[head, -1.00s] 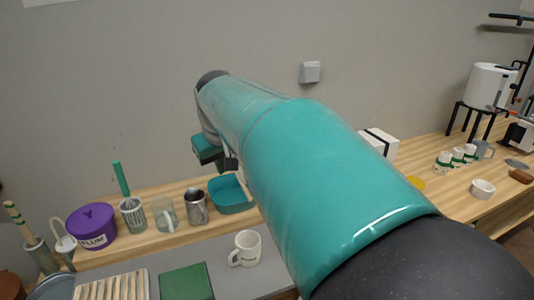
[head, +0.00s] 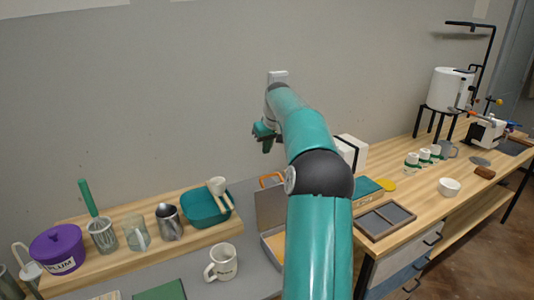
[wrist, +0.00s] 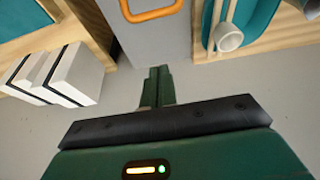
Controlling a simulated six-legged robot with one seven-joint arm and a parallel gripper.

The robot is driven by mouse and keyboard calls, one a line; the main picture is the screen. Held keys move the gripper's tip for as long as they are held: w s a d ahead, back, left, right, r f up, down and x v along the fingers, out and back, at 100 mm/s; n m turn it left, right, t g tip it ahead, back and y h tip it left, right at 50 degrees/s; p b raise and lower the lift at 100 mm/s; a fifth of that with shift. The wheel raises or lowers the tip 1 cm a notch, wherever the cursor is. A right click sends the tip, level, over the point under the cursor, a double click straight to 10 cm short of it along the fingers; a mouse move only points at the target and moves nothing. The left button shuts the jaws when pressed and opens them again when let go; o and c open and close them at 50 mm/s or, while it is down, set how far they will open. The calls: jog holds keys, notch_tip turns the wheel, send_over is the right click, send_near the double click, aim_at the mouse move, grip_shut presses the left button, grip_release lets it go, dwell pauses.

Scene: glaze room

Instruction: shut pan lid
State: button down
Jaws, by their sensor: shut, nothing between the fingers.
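An open pan has its lid (head: 270,208) standing up beside my arm. The pan's base (head: 273,246) lies in front of the lid and is partly hidden by my arm. An orange handle (head: 271,180) shows at the lid's top edge. The orange handle also shows at the top of the wrist view (wrist: 152,11). My gripper (head: 266,142) is up near the wall, above and behind the lid, apart from it. In the wrist view its fingers (wrist: 157,88) are together and empty.
A teal basin (head: 201,212) with a small cup (head: 217,185) stands left of the lid. A white mug (head: 222,262) is in front. A white box with a dark band (head: 350,152) and a divided tray (head: 384,221) are to the right. The wall is close behind my gripper.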

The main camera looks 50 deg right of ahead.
notch_tip(320, 180, down, 8)
jog(key=s, duration=0.1)
jog(key=shift+a, duration=0.2)
dwell(0.4)
jog(key=shift+s+r, duration=0.1)
